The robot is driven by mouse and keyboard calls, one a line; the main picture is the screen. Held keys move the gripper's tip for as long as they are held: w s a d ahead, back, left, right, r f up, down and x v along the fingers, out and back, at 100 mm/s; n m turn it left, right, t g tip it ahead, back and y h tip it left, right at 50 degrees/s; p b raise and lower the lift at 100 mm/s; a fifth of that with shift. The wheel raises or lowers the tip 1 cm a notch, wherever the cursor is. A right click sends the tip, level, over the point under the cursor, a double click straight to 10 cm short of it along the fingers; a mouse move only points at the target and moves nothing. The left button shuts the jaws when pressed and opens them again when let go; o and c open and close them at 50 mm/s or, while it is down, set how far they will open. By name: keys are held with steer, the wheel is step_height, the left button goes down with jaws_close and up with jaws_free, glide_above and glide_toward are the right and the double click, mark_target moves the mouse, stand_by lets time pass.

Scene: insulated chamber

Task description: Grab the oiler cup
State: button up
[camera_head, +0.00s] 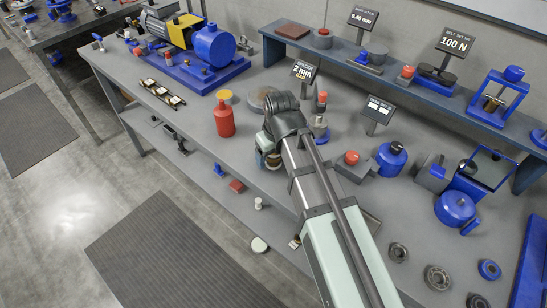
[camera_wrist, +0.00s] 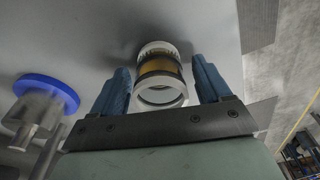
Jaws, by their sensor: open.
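The oiler cup (camera_wrist: 160,68) is a short cylinder with pale rings at both ends and an amber middle. In the wrist view it stands between the two blue fingers of my gripper (camera_wrist: 160,78), with a visible gap on each side. The fingers are open. In the head view the oiler cup (camera_head: 268,160) shows only in part on the grey bench below my wrist, which hides the rest. My fingertips are hard to make out in that view.
In the head view, a red bottle (camera_head: 224,120) stands to the left, and a sign reading 2 mm (camera_head: 303,70) stands behind. The bench's front edge is close.

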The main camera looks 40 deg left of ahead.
steer(key=shift+f, duration=0.1)
steer(key=c, duration=1.3)
steer(key=shift+o, duration=0.2)
steer(key=shift+r, duration=0.2)
